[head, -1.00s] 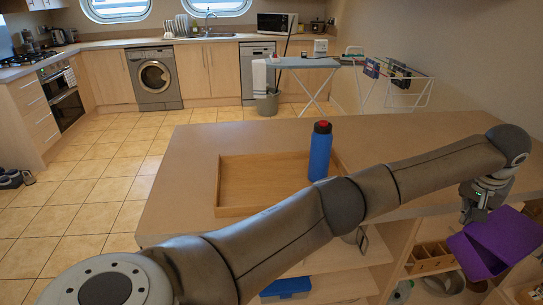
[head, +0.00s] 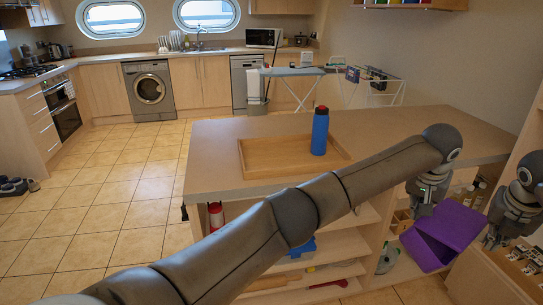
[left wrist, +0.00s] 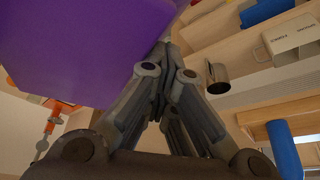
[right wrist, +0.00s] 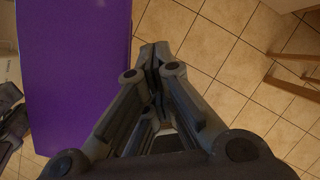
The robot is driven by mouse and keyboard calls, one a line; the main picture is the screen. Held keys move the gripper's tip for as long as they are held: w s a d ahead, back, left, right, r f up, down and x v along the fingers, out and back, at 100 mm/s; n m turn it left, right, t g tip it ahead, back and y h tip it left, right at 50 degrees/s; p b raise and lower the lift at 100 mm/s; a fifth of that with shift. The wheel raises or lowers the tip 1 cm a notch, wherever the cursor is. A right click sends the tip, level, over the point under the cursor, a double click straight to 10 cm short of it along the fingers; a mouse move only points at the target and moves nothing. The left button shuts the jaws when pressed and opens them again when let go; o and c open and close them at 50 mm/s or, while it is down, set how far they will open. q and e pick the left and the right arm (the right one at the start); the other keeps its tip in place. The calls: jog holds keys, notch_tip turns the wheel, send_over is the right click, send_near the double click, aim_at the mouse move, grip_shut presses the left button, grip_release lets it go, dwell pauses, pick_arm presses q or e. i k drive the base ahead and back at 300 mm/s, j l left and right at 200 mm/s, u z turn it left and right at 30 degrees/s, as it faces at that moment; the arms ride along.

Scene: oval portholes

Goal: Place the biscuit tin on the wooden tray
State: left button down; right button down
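A large purple box (head: 442,236), which I take to be the biscuit tin, is tilted in the air below and right of the counter. My left gripper (head: 425,205) is at its upper left and my right gripper (head: 492,240) at its right. Its purple side fills the upper left of the left wrist view (left wrist: 80,45) and the left of the right wrist view (right wrist: 75,75). Both grippers look shut, with the box between them; no rim shows between the fingertips. The wooden tray (head: 268,166) lies on the counter.
A blue bottle (head: 320,132) with a red cap appears to stand in the tray's right part. Shelves under the counter hold several items, including a blue box (head: 302,250). My left arm crosses in front of the counter.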

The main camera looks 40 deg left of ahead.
aim_at(269, 158)
jog(key=u, duration=1)
jog(key=i+u, duration=0.2)
jog(key=i, duration=0.8)
